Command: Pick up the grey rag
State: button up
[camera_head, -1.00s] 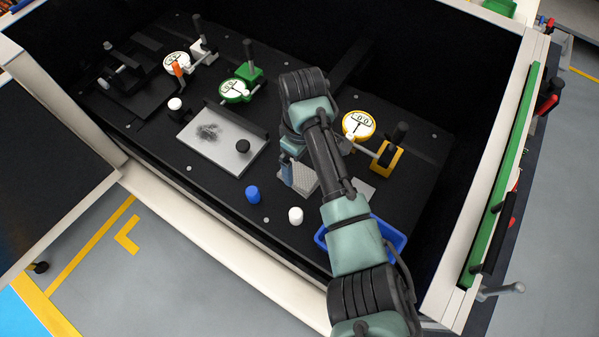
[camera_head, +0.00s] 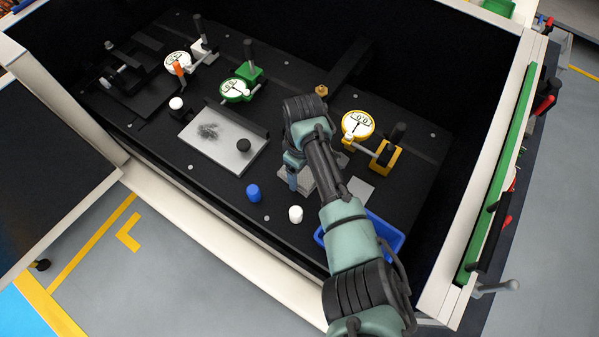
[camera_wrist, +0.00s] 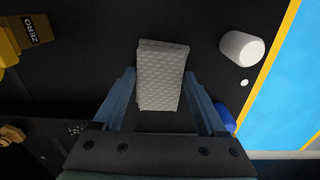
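The grey rag (camera_wrist: 162,82) is a folded, quilted cloth lying flat on the black work surface. In the wrist view it sits between the two blue fingers of my gripper (camera_wrist: 160,76), which are spread wide with a finger on each side. I cannot tell whether the fingers touch it. In the head view my gripper (camera_head: 293,176) points down at the rag (camera_head: 308,188), and my arm hides part of it.
A blue tray (camera_head: 393,236) lies partly behind my arm. A yellow dial gauge (camera_head: 358,125) stands to the right, a metal plate (camera_head: 205,150) to the left.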

aim_at(302, 175)
jog(key=c, duration=0.4)
jog(key=shift+r, duration=0.15)
notch_tip(302, 175, up, 10)
jog(key=shift+f+b, duration=0.1)
jog(key=shift+b, duration=0.4)
